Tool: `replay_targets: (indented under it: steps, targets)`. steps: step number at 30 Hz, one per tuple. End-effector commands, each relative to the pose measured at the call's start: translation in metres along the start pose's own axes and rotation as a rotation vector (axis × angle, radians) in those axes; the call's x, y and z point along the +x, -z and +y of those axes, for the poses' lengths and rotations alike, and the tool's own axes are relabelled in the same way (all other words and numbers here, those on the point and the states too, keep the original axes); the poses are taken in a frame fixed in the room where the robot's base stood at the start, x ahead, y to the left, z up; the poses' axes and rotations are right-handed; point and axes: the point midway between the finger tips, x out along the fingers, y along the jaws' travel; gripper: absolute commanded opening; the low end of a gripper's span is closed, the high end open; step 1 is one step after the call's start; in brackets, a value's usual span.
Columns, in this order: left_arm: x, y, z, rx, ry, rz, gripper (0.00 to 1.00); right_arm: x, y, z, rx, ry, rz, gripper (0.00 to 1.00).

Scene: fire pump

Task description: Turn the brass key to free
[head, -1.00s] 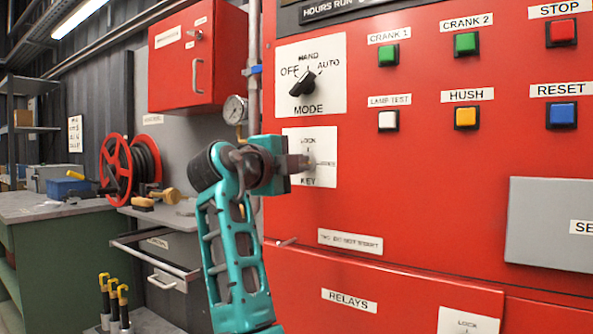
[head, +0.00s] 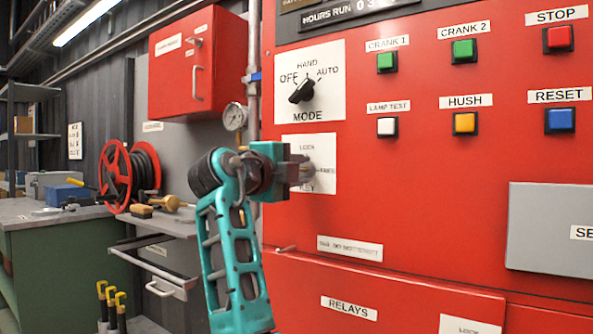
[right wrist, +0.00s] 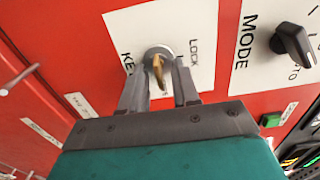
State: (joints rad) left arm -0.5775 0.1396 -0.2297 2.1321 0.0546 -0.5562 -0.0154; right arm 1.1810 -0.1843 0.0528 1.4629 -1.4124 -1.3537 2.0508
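The brass key (right wrist: 158,72) sits in a round silver lock in the right wrist view. The lock is on a white plate (head: 325,150) marked LOCK and KEY, with a partly hidden word at its right, on the red panel. My right gripper (head: 304,171) faces this plate from the left in the head view and hides the key there. In the right wrist view its two fingers (right wrist: 162,78) stand on either side of the key, with gaps visible, so it looks open around the key. My left gripper is not in view.
The black MODE knob (head: 303,90) is above the key plate, with several push buttons to its right. A grey box (head: 550,225) juts from the panel at lower right. A pipe and gauge (head: 234,116) stand just left of the panel. A bench is farther left.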

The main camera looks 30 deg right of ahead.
Motion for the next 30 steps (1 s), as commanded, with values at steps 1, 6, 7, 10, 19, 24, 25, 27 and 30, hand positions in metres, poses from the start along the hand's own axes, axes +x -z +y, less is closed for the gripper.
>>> replay_targets:
  steps: [1,6,7,10,19,24,25,27,30]
  targets:
    - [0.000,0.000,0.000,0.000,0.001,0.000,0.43,0.000,0.000,0.000,-0.001,-0.001,-0.001,0.31]
    - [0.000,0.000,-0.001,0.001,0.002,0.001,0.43,-0.001,-0.001,0.001,-0.002,-0.001,-0.001,0.31]
    - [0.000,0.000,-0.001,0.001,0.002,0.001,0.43,-0.002,-0.001,0.001,-0.002,-0.001,-0.002,0.31]
    - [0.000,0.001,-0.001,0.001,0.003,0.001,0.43,-0.009,-0.001,0.000,-0.002,-0.001,-0.004,0.31]
    - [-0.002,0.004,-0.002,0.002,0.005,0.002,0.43,-0.069,-0.002,0.000,-0.002,-0.001,-0.005,0.31]
    - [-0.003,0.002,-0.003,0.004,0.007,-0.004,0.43,-0.103,-0.001,0.000,-0.001,-0.001,-0.004,0.31]
    - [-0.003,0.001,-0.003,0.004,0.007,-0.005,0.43,-0.107,-0.001,0.000,-0.001,-0.001,-0.003,0.31]
    - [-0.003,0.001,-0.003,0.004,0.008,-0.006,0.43,-0.117,-0.001,0.000,-0.002,-0.002,-0.003,0.31]
    - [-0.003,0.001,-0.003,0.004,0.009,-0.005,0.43,-0.125,-0.001,0.000,-0.001,-0.001,-0.002,0.31]
